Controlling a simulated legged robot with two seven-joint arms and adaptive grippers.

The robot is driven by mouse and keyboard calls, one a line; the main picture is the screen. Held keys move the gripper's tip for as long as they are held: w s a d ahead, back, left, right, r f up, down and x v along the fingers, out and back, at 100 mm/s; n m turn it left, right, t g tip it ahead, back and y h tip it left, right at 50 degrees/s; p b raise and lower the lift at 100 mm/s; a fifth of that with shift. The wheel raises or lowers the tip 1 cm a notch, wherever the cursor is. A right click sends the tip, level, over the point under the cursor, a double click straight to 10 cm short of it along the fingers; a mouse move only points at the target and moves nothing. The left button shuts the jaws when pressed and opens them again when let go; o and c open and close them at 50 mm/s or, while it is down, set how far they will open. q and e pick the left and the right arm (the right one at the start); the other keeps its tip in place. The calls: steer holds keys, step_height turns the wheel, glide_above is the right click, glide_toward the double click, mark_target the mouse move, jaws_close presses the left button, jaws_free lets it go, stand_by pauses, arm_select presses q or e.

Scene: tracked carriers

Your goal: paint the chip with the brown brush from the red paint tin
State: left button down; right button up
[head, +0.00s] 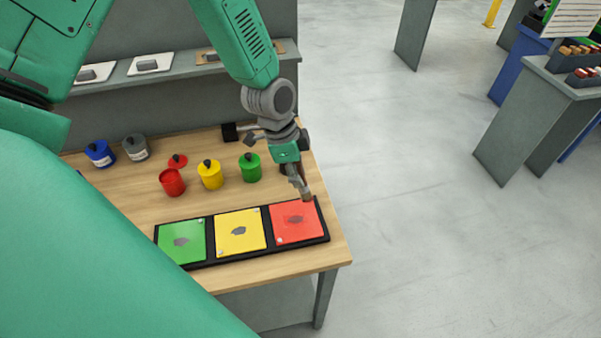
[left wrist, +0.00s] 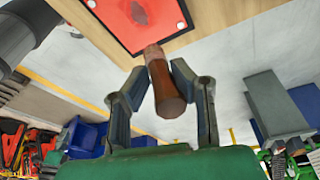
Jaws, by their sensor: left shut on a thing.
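The red chip (head: 285,236) lies in the right-hand place of a black tray (head: 198,264), with a dark patch at its middle. It also shows in the left wrist view (left wrist: 112,20). My left gripper (head: 297,178) is shut on the brown brush, whose brown handle (left wrist: 168,90) sits between the fingers in the left wrist view. The brush end points down at the chip's far edge; whether it touches cannot be told. The red paint tin (head: 172,184) stands on the bench, with a red lid (head: 179,161) behind it. My right gripper is not in view.
Green (head: 182,241) and yellow (head: 235,243) chips fill the tray's other places. Yellow (head: 211,177) and green (head: 250,170) tins stand behind the tray, blue (head: 99,156) and grey (head: 135,150) tins farther left. A shelf (head: 178,65) runs behind. Open floor lies right of the bench (head: 330,262).

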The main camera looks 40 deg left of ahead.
mark_target(300, 168)
arm_select(q)
steer(key=shift+a, duration=0.1)
steer(key=shift+r, duration=0.1)
steer(key=shift+w+d+r+p, duration=0.1)
steer(key=shift+d+r+p, duration=0.35)
steer(key=shift+r+p, duration=0.4)
steer(key=shift+d+r, duration=0.25)
steer(key=shift+r, duration=0.45)
steer(key=shift+a+f, duration=0.2)
steer(key=shift+a, duration=0.4)
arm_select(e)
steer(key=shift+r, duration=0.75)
arm_select(q)
steer(key=shift+d, duration=0.15)
